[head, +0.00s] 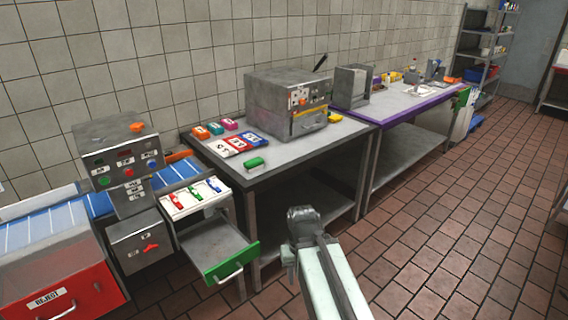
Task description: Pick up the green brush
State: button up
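A small green object (255,163) that looks like the green brush lies near the front edge of the grey metal table (290,152). It is too small to make out bristles. My gripper (303,214) is at the end of my pale arm, in front of the table on the picture's right of the green object and apart from it. The fingers are dark and seen from behind, so their opening and anything between them cannot be made out.
Number cards (229,147) lie behind the green object, and a steel machine (289,102) stands to its right. Left are an open green-fronted drawer (230,262), a white tray (195,197) and a red reject bin (62,280). The tiled floor (440,230) at right is clear.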

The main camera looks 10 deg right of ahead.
aim_at(251, 166)
jog(key=z, duration=1.05)
jog(key=i, duration=2.25)
jog(key=u, duration=3.85)
jog(key=i, duration=1.05)
jog(key=z, duration=0.1)
